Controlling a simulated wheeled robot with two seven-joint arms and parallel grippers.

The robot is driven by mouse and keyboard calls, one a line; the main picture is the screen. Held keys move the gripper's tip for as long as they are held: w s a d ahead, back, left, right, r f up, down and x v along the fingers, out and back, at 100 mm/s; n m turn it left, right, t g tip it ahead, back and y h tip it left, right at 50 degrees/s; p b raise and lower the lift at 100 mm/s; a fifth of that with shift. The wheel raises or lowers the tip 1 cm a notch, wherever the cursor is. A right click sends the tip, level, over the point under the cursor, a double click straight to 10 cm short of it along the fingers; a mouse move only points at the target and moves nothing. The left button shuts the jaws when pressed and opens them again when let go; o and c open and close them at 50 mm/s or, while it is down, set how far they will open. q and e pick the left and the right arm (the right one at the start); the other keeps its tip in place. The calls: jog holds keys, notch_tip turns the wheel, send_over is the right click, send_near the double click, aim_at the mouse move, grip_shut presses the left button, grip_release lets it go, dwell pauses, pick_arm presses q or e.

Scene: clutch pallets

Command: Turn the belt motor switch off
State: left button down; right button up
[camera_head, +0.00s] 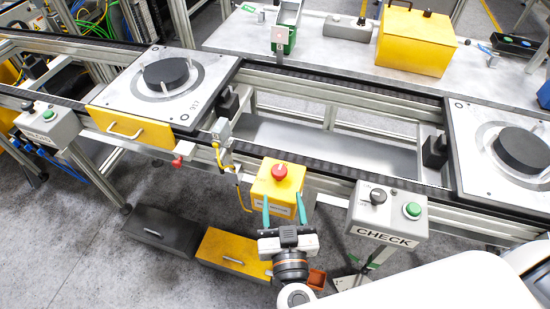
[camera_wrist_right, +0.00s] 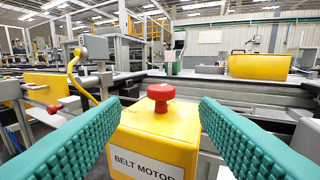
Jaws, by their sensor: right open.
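The belt motor switch is a yellow box (camera_head: 277,190) with a red mushroom button (camera_head: 279,172) on top, mounted at the front of the conveyor. In the right wrist view the yellow box (camera_wrist_right: 155,138) carries a "BELT MOTOR" label, and the red button (camera_wrist_right: 161,95) stands upright on it. My right gripper (camera_head: 284,205) is open just in front of the box. Its green fingers (camera_wrist_right: 158,118) show on both sides of the box, apart from the button, with nothing between them but the switch ahead. My left gripper is not in view.
A grey CHECK box (camera_head: 386,214) with a black knob and green button stands to the right. The conveyor (camera_head: 330,153) runs behind, bearing pallets with black discs (camera_head: 166,75). A yellow bin (camera_head: 416,42) stands on the back table.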

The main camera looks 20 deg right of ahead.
aim_at(278, 165)
jog(key=p+x, duration=0.1)
jog(key=x, duration=1)
